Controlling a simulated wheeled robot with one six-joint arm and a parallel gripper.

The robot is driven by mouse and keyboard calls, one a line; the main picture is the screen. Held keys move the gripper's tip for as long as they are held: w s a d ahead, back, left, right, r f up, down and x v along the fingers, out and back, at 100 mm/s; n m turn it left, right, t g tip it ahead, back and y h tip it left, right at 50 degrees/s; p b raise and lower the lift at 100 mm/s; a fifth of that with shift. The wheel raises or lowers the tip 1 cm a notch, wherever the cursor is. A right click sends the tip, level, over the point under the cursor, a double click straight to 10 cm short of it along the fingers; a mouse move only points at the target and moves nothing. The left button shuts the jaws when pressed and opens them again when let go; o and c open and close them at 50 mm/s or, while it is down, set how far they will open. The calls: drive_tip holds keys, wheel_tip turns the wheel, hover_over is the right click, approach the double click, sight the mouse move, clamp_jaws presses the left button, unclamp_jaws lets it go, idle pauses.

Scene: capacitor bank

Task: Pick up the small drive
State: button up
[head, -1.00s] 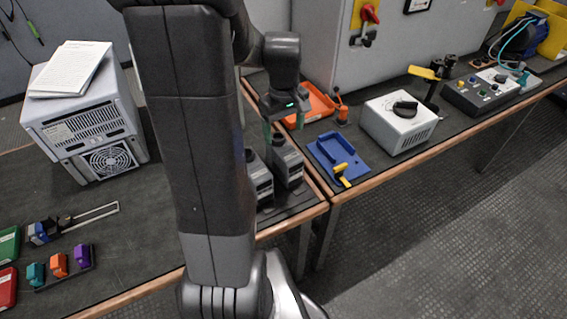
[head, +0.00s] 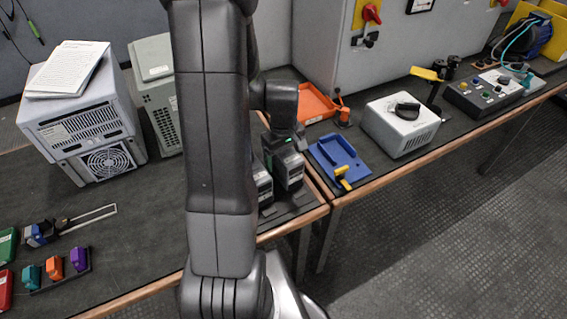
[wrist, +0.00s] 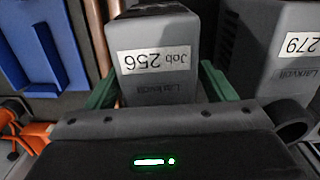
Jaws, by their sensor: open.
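Two small dark grey drives stand side by side near the right end of the left bench. The right one in the head view (head: 290,175) is the drive labelled "Job 256" in the wrist view (wrist: 158,75). The other drive (head: 263,184) is partly hidden behind my arm; in the wrist view (wrist: 285,50) its label reads 279. My gripper (head: 284,150) is open and low over the "Job 256" drive. In the wrist view its green fingers (wrist: 158,84) lie on either side of that drive. I cannot tell if they touch it.
A blue tray (head: 325,152) with a yellow clamp lies close right of the drives, an orange tray (head: 312,103) behind. A grey-green unit (head: 154,72) and a large fan unit (head: 62,128) stand left.

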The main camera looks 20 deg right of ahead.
drive_tip(key=c, duration=1.5)
